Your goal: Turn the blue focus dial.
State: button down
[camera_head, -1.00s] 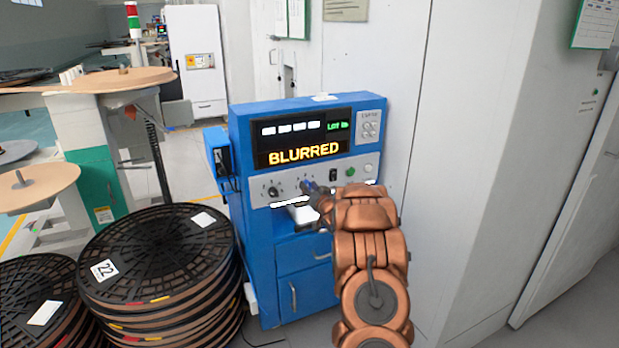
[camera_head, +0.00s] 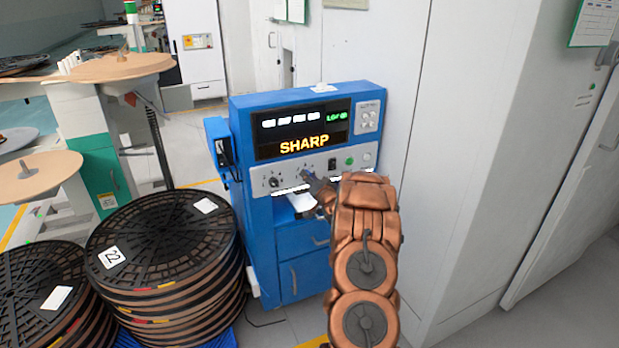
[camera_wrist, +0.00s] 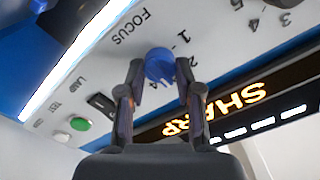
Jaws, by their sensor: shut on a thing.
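The blue focus dial (camera_wrist: 159,66) sits on the grey control panel beside the word FOCUS in the wrist view. My gripper (camera_wrist: 160,78) has one finger on each side of the dial and is shut on it. In the head view my gripper (camera_head: 316,186) reaches the panel of the blue machine (camera_head: 258,230), and the dial is mostly hidden there. The machine's display (camera_head: 304,145) reads SHARP in orange letters; it also shows in the wrist view (camera_wrist: 215,110).
A black knob (camera_head: 273,182) is left of the dial; a black switch (camera_head: 332,164) and green button (camera_head: 349,161) are right. A white lit strip runs below the panel. Stacked black reels (camera_head: 160,250) stand left of the machine. A grey cabinet wall stands right.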

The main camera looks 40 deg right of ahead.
jog(key=shift+r, duration=0.1)
jog(key=c, duration=0.8)
grip_release()
jog(key=shift+o, duration=0.2)
jog(key=v, duration=1.2)
